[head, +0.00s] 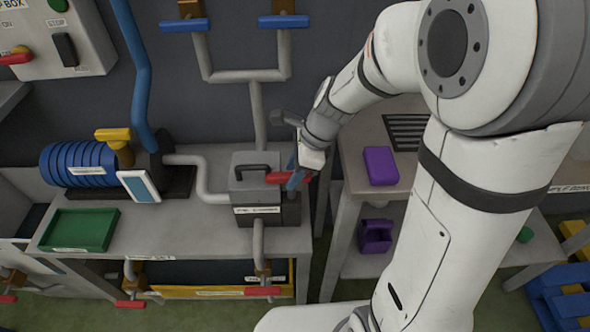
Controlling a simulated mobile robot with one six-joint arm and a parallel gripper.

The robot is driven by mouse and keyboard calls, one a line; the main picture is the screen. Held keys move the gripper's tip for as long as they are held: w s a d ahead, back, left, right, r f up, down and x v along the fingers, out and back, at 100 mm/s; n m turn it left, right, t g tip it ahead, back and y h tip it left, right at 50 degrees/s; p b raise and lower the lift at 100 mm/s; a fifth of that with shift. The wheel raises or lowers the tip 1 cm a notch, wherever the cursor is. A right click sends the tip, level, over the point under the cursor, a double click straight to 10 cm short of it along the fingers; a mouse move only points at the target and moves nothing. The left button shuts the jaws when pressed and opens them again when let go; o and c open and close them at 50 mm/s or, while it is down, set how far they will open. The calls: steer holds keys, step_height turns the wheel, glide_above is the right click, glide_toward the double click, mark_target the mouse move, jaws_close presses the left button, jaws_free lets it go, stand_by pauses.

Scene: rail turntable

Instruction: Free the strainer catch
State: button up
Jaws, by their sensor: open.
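The strainer is a grey box (246,197) with a dark handle on its lid and a white label on its front, on the grey bench. Its lid looks closed. A red piece (278,178), which looks like the catch, sticks out at the strainer's upper right. My gripper (296,180) is open at the right side of the strainer, close to the red piece. Its fingers are small and partly hidden by the wrist. I cannot tell whether they touch the red piece or are around it.
Grey pipes run up behind the strainer to blue-handled valves (283,21). A blue coil-like pump (80,163), a blue-white panel (139,186) and a green tray (80,229) stand on the bench to the left. A purple block (380,166) lies on the right table. Red-handled valves (262,291) hang below.

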steer(key=shift+c, duration=0.3)
jaws_close()
steer(key=shift+n, duration=0.3)
steer(key=n+p, duration=0.1)
steer(key=n+g+p, duration=0.1)
steer(key=n, duration=0.1)
steer(key=shift+w+r+g, duration=0.1)
steer(key=shift+r+g, duration=0.05)
steer(key=shift+g, duration=0.15)
steer(key=n+g+p, duration=0.1)
steer(key=n+p, duration=0.1)
steer(key=n, duration=0.2)
steer(key=shift+w+a+h, duration=0.1)
steer(key=shift+h, duration=0.3)
steer(key=n+p, duration=0.1)
steer(key=n, duration=0.1)
steer(key=n+g+h, duration=0.1)
steer(key=n, duration=0.1)
steer(key=shift+a+n+g+p, duration=0.1)
steer(key=shift+n+g+p, duration=0.2)
steer(key=shift+p, duration=0.1)
steer(key=shift+w+n+h+p, duration=0.1)
steer(key=shift+n+h+p, duration=0.55)
steer(key=shift+n, duration=1.15)
